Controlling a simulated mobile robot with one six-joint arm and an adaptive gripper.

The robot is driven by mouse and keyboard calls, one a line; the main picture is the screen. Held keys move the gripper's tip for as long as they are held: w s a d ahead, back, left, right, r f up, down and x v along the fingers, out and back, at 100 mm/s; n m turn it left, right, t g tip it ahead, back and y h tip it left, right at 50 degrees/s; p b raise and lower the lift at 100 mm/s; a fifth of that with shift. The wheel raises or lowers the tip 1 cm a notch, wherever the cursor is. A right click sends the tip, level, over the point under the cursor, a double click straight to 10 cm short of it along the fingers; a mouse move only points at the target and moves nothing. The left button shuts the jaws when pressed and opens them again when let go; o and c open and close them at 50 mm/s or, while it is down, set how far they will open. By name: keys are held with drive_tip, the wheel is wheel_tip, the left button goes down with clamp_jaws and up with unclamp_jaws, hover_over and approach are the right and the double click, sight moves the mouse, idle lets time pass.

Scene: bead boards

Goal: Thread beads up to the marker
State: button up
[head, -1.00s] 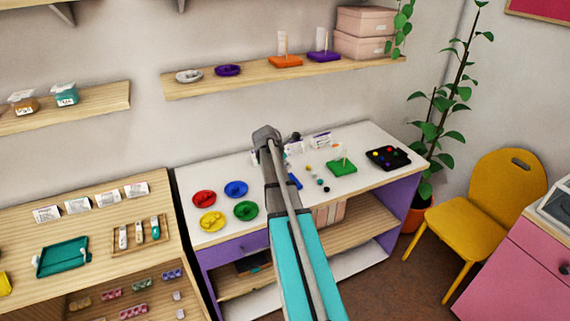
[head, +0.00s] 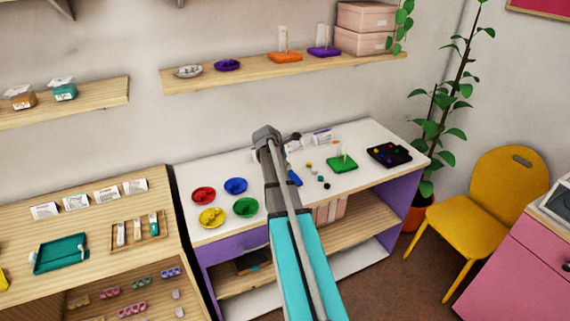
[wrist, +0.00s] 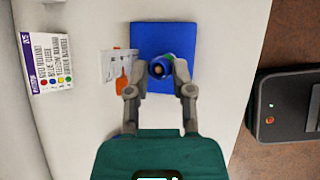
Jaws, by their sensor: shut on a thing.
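The blue board (wrist: 150,108) lies on the white table in the wrist view, and a corner of it shows beside my arm in the head view (head: 295,178). My gripper (wrist: 161,66) is over the board, its two fingers closed around a small round blue and green bead (wrist: 162,61). The light brown tip of a peg shows at the bead's middle, seen from above. I cannot tell how far down the peg the bead sits, and the fingers hide what is below.
A card with coloured dots (wrist: 48,62) stands left of the board. Red (head: 204,195), blue (head: 236,186), yellow (head: 211,217) and green (head: 246,207) dishes are left of my arm. A green board (head: 342,165), loose beads and a black tray (head: 389,156) are to the right.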

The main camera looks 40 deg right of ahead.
drive_tip(key=shift+f, duration=0.1)
drive_tip(key=o, duration=0.8)
idle(0.5)
